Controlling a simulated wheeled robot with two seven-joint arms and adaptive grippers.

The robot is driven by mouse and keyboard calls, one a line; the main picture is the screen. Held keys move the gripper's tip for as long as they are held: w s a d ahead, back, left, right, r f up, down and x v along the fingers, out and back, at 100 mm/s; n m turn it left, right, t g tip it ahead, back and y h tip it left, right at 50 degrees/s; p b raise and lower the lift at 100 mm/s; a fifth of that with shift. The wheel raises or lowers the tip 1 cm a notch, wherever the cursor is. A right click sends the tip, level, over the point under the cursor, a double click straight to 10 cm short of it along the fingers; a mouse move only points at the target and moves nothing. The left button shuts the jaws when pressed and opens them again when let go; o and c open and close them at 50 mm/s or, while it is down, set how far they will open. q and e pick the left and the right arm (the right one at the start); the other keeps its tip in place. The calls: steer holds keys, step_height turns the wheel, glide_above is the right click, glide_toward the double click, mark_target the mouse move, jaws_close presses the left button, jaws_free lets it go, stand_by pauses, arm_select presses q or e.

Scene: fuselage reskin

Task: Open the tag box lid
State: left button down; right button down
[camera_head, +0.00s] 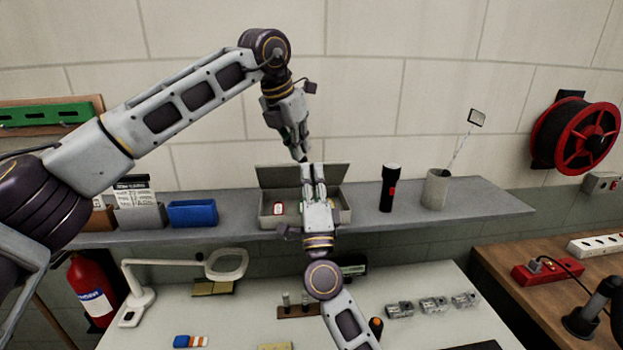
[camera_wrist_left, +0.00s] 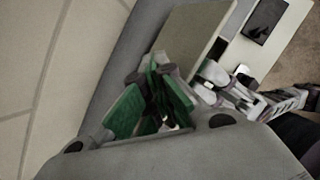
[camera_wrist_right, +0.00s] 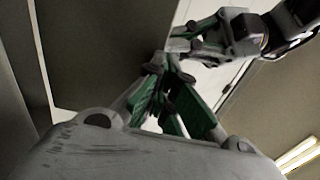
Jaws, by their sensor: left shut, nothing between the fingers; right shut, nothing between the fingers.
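The tag box is a grey open-topped box (camera_head: 339,214) on the wall shelf in the head view. Its lid (camera_head: 272,177) stands raised at the back edge, tilted up toward the wall. A red and white tag (camera_head: 278,208) shows inside; my right gripper hides part of the interior. My left gripper (camera_head: 303,157) is shut and empty, pointing down just above the lid's top edge. My right gripper (camera_head: 314,168) is shut and empty, reaching over the box with its tips in front of the lid. I cannot tell whether either gripper touches the lid.
On the shelf (camera_head: 470,202), a blue bin (camera_head: 193,213) stands left of the box; a black flashlight (camera_head: 389,187) and a grey cup (camera_head: 436,189) holding an inspection mirror stand right. A magnifier lamp (camera_head: 228,264) and small parts occupy the white bench (camera_head: 240,330) below.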

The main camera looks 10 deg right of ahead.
arm_select(q)
steer(key=shift+w+f, duration=0.1)
steer(key=shift+f, duration=1)
arm_select(e)
steer(key=shift+w+d+r, duration=0.1)
steer(key=shift+w, duration=0.1)
arm_select(q)
steer(key=c, duration=2.1)
jaws_free()
steer(key=o, duration=0.5)
steer(key=shift+d, duration=0.1)
steer(key=shift+c, duration=0.2)
steer(key=shift+o, duration=1.1)
steer(key=shift+f, duration=0.1)
steer(key=shift+o, duration=0.8)
steer(key=shift+w+d+f, duration=0.1)
steer(key=shift+w, duration=0.4)
arm_select(e)
steer(key=shift+w+d+f, duration=0.2)
steer(key=shift+w+f, duration=0.15)
steer(key=shift+w, duration=0.3)
steer(key=shift+s, duration=0.1)
